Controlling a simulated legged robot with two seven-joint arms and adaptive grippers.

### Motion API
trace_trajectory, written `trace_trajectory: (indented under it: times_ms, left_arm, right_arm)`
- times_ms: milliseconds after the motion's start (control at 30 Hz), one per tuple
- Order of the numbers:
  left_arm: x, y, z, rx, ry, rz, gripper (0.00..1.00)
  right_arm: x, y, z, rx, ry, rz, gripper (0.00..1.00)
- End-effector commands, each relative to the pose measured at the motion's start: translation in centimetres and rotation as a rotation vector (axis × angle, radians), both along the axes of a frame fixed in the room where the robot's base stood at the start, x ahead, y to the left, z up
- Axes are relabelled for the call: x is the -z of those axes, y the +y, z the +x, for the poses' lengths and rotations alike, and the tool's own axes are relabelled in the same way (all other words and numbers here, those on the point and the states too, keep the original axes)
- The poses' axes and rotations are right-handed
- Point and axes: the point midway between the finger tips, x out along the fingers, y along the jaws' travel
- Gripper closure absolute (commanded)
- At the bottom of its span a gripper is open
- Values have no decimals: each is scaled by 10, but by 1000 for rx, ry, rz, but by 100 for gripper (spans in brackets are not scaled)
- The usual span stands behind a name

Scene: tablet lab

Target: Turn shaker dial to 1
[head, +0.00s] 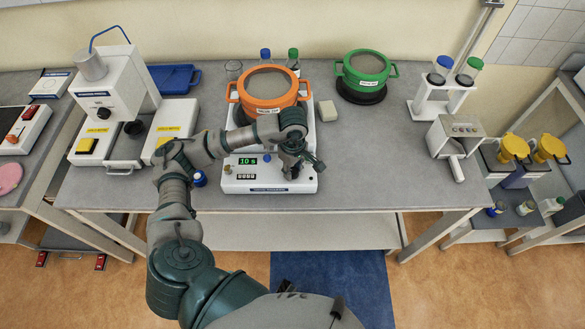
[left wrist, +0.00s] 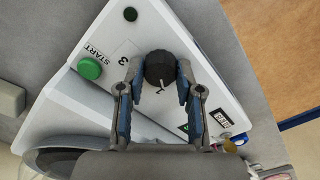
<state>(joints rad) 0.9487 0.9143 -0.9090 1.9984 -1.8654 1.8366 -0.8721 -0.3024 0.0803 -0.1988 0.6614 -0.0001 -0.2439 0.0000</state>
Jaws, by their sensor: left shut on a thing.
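The white shaker (head: 232,184) stands near the table's front edge with an orange pot (head: 269,90) on top. Its green display reads 10 s. In the left wrist view, the shaker's black dial (left wrist: 160,66) has a white pointer mark facing the lower part of the picture, toward my wrist. My left gripper (head: 293,168) is over the right part of the shaker's front. In the left wrist view, its two fingers (left wrist: 160,77) are shut on the dial from both sides. My right gripper is out of view.
A green START button (left wrist: 90,68) sits beside the dial on the shaker. A green pot (head: 366,70) stands behind to the right, and a white machine (head: 122,80) to the left.

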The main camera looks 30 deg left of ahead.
Motion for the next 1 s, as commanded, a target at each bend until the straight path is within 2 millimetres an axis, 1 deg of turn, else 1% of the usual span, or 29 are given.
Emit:
trace_trajectory:
  times_ms: [33, 167, 200, 300, 567, 667, 767, 1000]
  left_arm:
    - [4, -1, -2, 3, 10, -1, 100]
    - [4, -1, -2, 4, 10, -1, 100]
    - [4, -1, -2, 4, 10, -1, 62]
    - [3, -1, -2, 3, 8, -1, 39]
    - [1, 0, -1, 2, 2, -1, 39]
    - [-3, 0, -1, 2, -1, -1, 39]
    - [-16, 0, 0, 2, -2, -1, 39]
    - [-70, 0, 1, 3, -2, -3, 39]
  right_arm:
    - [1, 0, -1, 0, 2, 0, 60]
    - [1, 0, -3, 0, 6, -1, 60]
    - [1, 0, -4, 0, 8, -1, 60]
    - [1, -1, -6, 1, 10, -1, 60]
    - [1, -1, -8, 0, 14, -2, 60]
    - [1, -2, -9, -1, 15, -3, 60]
    - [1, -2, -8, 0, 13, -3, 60]
    - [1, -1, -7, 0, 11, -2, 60]
